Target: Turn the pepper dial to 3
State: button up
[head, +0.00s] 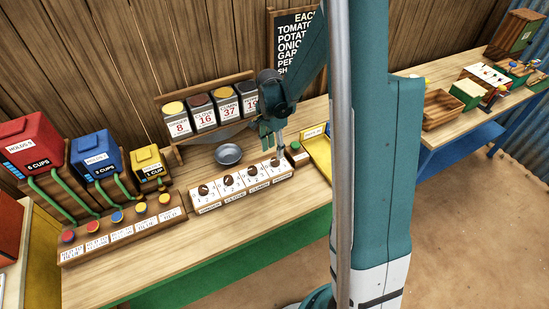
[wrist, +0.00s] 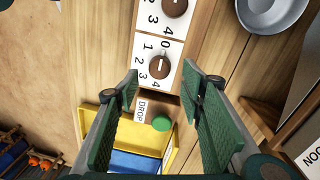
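The dial panel (head: 233,190) lies on the wooden counter with several brown knobs on white number cards. The pepper dial (head: 275,162) is the rightmost knob, at the end beside the green button. In the wrist view the pepper dial (wrist: 160,65) is a round brown knob ringed by the numbers 0 to 4. My gripper (head: 273,146) is above this end of the panel. In the wrist view my gripper (wrist: 161,73) is open and empty, its green fingers either side of the knob. I cannot tell their height above it.
A neighbouring dial (wrist: 175,6) is close by. A green button (wrist: 160,123) with a DROP label and a yellow tray (wrist: 91,113) lie at the panel's end. A metal bowl (head: 228,154) stands behind the panel. Spice canisters (head: 201,112) stand at the back.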

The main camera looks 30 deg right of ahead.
aim_at(275, 159)
jog(key=shift+s+f, duration=0.2)
jog(key=shift+f, duration=2.45)
jog(key=shift+c, duration=0.2)
jog(key=c, duration=0.8)
